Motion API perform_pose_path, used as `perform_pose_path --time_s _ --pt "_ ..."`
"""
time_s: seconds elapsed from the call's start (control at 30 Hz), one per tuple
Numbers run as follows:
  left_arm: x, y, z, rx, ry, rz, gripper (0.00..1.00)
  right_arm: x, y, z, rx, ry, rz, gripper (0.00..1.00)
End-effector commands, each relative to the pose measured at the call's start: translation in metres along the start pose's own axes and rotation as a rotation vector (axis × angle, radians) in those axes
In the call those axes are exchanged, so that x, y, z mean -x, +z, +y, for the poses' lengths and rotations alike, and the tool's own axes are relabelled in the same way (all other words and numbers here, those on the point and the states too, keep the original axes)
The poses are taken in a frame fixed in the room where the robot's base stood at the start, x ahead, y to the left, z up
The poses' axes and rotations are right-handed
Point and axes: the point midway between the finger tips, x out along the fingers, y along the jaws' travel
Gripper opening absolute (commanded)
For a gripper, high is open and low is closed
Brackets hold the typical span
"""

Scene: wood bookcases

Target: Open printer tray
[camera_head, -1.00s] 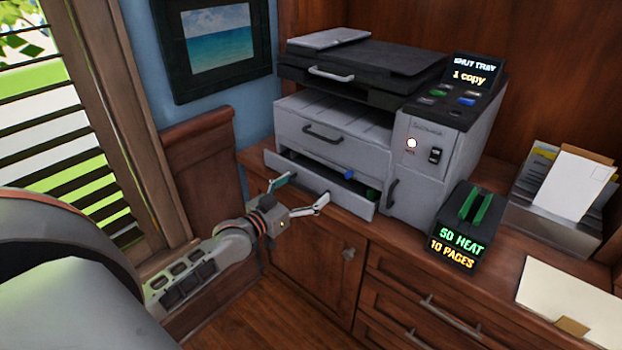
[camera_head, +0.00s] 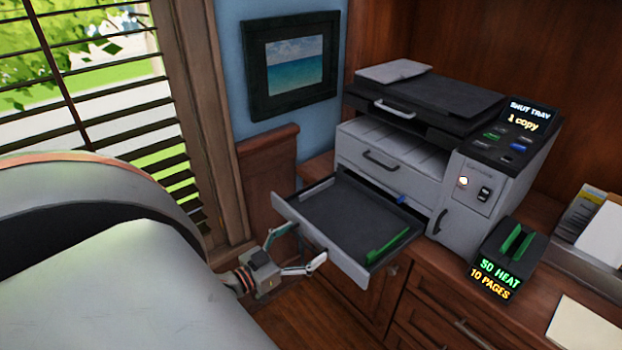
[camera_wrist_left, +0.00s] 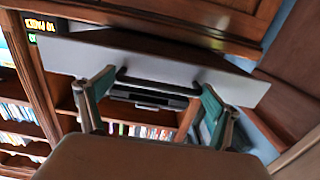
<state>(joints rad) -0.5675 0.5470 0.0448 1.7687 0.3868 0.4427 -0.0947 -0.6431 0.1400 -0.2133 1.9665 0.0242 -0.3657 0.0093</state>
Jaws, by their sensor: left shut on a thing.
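The grey printer (camera_head: 385,148) stands on the wood counter. Its lower tray (camera_head: 350,262) is pulled far out toward the left, showing a dark, paperless floor with a green guide (camera_head: 388,246) and a small blue tab (camera_head: 401,199). My left gripper (camera_head: 300,248) is at the tray's front panel, shut on its handle. In the left wrist view the pale tray front (camera_wrist_left: 85,58) lies across the picture, with the dark handle (camera_wrist_left: 165,86) between my two fingers. My right gripper is not in view.
A small black unit with green slots (camera_head: 497,258) stands right of the printer. A file holder (camera_head: 600,235) and a pale folder (camera_head: 588,325) lie further right. The window blinds (camera_head: 110,90) and a wood panel (camera_head: 268,180) are at the left.

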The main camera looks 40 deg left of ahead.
Motion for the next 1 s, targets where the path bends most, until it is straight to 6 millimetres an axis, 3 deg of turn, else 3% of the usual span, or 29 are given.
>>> perform_pose_path --time_s 0.37,0.4,0.43,0.77,1.0 --pt "0.003 0.002 0.006 0.007 0.007 -0.001 0.52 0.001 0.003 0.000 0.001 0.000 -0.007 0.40" --pt "0.003 0.002 0.006 0.007 0.007 -0.001 0.93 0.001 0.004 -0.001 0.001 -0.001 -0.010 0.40" --pt "0.003 0.002 0.006 0.007 0.007 -0.001 0.97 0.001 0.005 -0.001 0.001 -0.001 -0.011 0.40" --pt "0.005 0.002 0.003 0.004 0.004 -0.002 0.97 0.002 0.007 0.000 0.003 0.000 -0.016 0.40" --pt "0.037 0.003 0.003 0.003 0.003 -0.006 0.97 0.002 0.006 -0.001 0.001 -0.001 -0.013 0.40"
